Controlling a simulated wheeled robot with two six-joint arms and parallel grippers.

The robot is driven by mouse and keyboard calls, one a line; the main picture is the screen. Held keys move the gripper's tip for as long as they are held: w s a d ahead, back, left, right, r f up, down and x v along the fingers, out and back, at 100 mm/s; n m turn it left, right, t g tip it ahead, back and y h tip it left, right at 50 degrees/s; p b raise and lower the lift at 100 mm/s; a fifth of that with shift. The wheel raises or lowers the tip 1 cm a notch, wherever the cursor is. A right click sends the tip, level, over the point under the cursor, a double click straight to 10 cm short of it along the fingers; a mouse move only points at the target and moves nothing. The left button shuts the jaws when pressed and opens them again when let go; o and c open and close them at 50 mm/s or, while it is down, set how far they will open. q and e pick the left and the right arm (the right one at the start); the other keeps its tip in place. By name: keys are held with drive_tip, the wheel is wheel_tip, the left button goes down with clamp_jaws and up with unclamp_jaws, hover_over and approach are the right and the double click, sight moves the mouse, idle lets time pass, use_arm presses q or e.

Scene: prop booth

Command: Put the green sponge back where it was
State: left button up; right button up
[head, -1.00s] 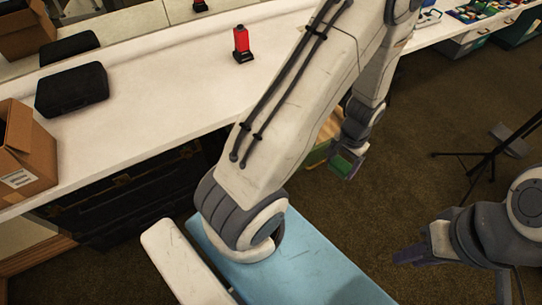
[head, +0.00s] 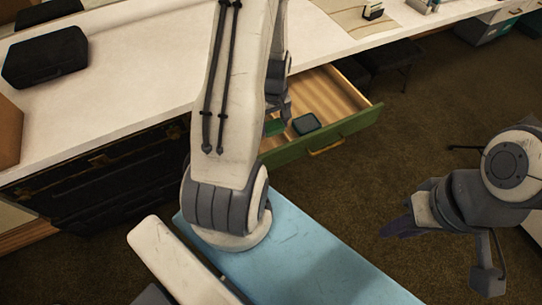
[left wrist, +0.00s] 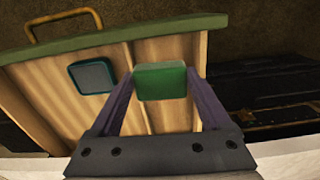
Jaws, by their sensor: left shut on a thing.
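The green sponge (head: 273,128) is held by my left gripper (head: 280,120), which is partly hidden behind my left arm in the head view. In the left wrist view the sponge (left wrist: 161,82) sits between the two fingers, which are shut on it. Behind it is the open wooden drawer (head: 342,96) with a green front (head: 335,138); the drawer floor also shows in the left wrist view (left wrist: 60,110). I cannot tell whether the sponge touches the drawer. My right gripper (head: 398,227) hangs over the floor at right, away from the drawer; its jaw opening is unclear.
A dark teal-edged block (head: 305,123) lies in the drawer, beside the sponge in the left wrist view (left wrist: 91,76). The white counter (head: 130,85) runs above the drawer, with a black case (head: 45,57) on it. Open carpet lies at right.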

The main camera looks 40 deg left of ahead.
sight(271, 135)
use_arm(q)
drive_tip(key=shift+n, duration=0.3)
drive_tip(key=f, duration=0.5)
drive_tip(key=shift+s+a+f, duration=0.2)
drive_tip(key=shift+s+a, duration=0.05)
drive_tip(key=shift+a, duration=0.05)
wheel_tip(271, 135, down, 5)
drive_tip(key=shift+f, duration=0.1)
use_arm(e)
drive_tip(key=shift+f, duration=0.3)
use_arm(q)
drive_tip(key=shift+f, duration=0.15)
drive_tip(key=o, duration=1.1)
drive_tip(key=shift+o, duration=0.2)
use_arm(e)
drive_tip(key=shift+f, duration=0.1)
use_arm(q)
drive_tip(key=shift+r, duration=0.2)
